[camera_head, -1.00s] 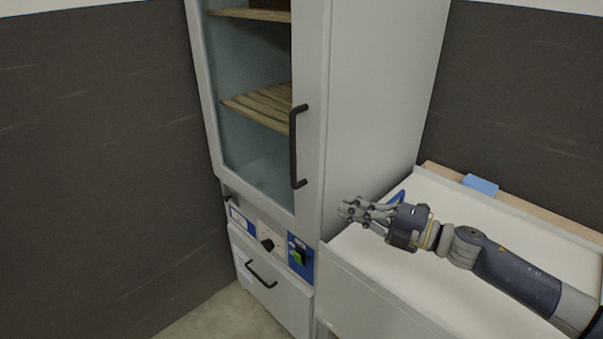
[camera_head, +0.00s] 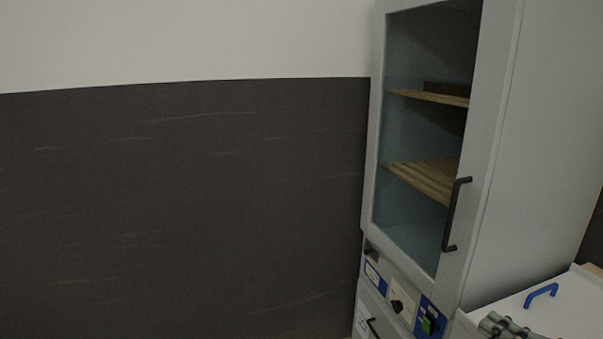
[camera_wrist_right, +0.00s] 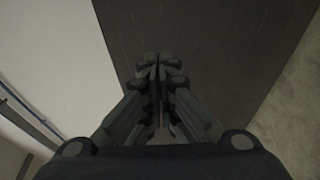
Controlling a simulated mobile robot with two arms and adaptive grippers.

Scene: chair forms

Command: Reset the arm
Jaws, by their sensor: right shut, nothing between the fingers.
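My right gripper (camera_head: 494,325) shows at the bottom right edge of the head view, cut off by the frame, in front of a white worktop. In the right wrist view its fingers (camera_wrist_right: 158,62) are together with nothing between them. A dark surface lies beyond the fingertips in that view, with a pale surface to the left. My left gripper is in neither view.
A tall grey cabinet (camera_head: 512,150) with a glass door, black handle (camera_head: 455,215) and wooden shelves stands at the right. A control panel (camera_head: 400,303) with a green switch is below. A blue handle (camera_head: 541,292) is on the white worktop (camera_head: 585,305). A dark wall fills the left.

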